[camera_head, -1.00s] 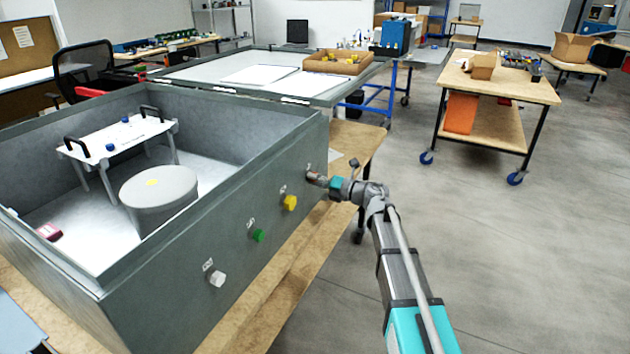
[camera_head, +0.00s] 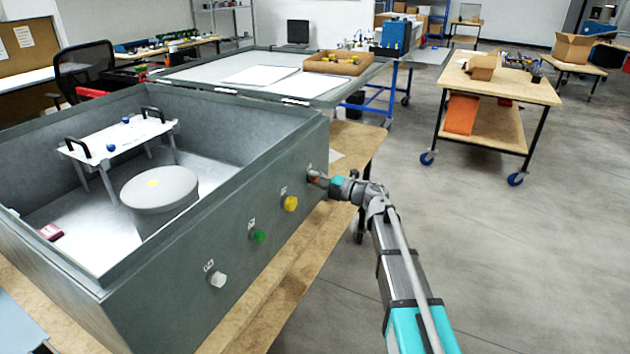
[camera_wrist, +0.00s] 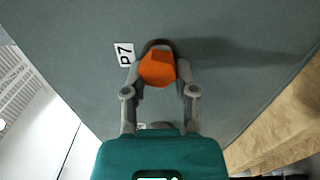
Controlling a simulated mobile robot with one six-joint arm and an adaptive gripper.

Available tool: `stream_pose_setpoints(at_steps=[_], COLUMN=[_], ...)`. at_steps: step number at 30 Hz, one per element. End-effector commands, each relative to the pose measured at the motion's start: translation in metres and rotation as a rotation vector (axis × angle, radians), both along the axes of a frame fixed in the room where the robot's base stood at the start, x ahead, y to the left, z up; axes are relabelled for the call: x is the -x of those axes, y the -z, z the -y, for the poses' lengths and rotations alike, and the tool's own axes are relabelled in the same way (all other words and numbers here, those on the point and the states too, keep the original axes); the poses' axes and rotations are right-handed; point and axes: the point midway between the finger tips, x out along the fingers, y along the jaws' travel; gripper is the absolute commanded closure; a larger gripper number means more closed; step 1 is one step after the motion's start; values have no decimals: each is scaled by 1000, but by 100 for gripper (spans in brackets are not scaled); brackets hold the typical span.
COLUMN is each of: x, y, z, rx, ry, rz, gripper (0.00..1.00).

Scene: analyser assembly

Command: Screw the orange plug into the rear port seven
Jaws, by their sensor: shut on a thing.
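The orange plug (camera_wrist: 158,68) is between the fingertips of my gripper (camera_wrist: 160,72) in the wrist view, at the box wall just right of the P7 label (camera_wrist: 124,54). The dark ring of the port (camera_wrist: 158,44) shows around the plug's far edge; how deep the plug sits is hidden. In the head view my gripper (camera_head: 318,179) is shut on the plug at the far right end of the grey box's side wall (camera_head: 240,290). The plug is mostly hidden there by the fingers.
Yellow (camera_head: 290,203), green (camera_head: 257,236) and white (camera_head: 217,280) plugs sit along the same wall. Inside the open box are a grey cylinder (camera_head: 158,200) and a white stand (camera_head: 118,138). The wooden bench edge (camera_head: 290,290) runs below.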

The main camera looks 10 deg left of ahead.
Motion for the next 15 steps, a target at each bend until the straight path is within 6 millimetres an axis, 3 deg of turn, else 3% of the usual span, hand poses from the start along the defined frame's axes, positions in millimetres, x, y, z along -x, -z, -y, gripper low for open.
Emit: stream_pose_setpoints(at_steps=[1,2,7,8,15], x=[0,0,0,0,0], y=[-2,-2,-1,-1,-1], z=[0,0,0,0,0], rx=[-16,-17,-14,-13,-11], ry=[0,0,1,1,2], rz=[-30,-32,-28,-27,-26], gripper=[100,60,28,23,23])
